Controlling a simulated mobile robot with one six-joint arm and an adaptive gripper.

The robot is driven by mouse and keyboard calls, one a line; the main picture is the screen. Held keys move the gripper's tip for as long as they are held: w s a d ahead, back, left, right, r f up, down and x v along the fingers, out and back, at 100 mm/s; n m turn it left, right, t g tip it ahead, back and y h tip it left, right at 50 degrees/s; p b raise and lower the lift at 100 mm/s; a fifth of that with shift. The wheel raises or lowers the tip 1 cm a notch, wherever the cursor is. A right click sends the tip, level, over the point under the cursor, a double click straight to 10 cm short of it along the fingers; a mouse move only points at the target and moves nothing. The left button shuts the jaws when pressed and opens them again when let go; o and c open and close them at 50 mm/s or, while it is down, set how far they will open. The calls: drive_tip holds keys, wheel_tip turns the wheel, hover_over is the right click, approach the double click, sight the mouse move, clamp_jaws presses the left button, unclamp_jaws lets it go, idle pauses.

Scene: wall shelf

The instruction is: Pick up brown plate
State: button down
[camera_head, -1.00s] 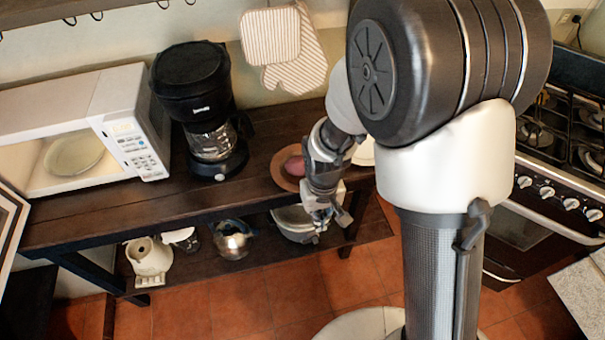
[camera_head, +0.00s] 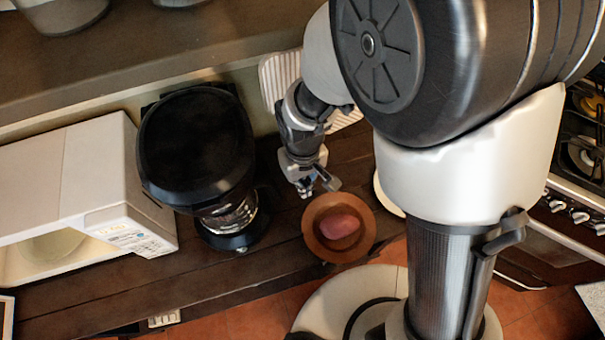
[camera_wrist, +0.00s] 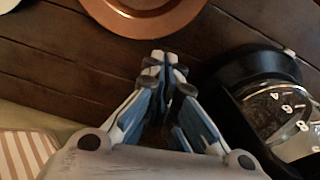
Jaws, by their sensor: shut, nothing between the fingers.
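The brown plate (camera_head: 322,249) lies on the dark wooden shelf, with a reddish-pink lump (camera_head: 340,223) on it. The plate's rim also shows at the top of the wrist view (camera_wrist: 155,23), cut off by the edge. My gripper (camera_head: 306,190) is shut and empty, above the shelf at the plate's upper left in the head view. In the wrist view its closed fingertips (camera_wrist: 164,62) point toward the plate's rim, with a gap of dark wood showing between them.
A black coffee maker (camera_head: 195,150) stands close to the left of my gripper; its glass jug (camera_wrist: 285,110) shows in the wrist view. A white microwave (camera_head: 70,180) is farther left. A white plate (camera_head: 386,199) is partly hidden behind my arm.

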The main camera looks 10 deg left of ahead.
sight(303, 202)
wheel_tip(303, 202, down, 8)
drive_tip(key=shift+w+r+b, duration=0.1)
drive_tip(key=shift+r+b, duration=0.05)
drive_tip(key=shift+b, duration=1)
